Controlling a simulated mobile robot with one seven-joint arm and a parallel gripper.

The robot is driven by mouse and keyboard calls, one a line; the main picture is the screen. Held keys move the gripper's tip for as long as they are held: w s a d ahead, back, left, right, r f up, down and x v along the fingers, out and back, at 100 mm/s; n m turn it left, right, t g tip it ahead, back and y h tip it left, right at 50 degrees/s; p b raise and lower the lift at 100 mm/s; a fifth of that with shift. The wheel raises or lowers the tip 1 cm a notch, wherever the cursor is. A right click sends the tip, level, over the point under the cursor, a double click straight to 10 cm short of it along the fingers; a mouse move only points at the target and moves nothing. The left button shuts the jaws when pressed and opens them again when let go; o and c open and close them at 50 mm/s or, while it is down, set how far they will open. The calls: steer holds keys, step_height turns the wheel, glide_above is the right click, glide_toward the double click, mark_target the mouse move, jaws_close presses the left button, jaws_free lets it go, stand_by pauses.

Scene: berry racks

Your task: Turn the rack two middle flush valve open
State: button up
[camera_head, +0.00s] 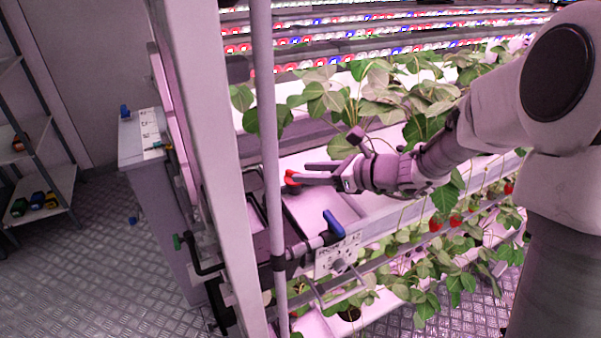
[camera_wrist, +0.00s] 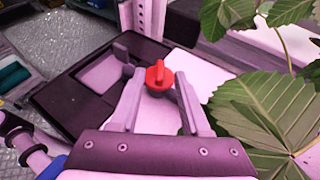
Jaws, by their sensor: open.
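A red valve knob (camera_head: 291,178) with a raised bar handle sits beside the rack's upright post. In the wrist view my gripper (camera_wrist: 157,84) is open, one finger on each side of the red knob. I cannot tell whether either finger touches it. The base of the knob is partly hidden.
A blue-handled valve (camera_head: 334,224) sits below my gripper on a pipe, near a white label plate (camera_head: 338,255). A grey post (camera_head: 266,130) stands left of the knob. Strawberry leaves (camera_wrist: 270,115) crowd the right side.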

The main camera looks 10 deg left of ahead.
steer(key=shift+x, duration=1.4)
jaws_close()
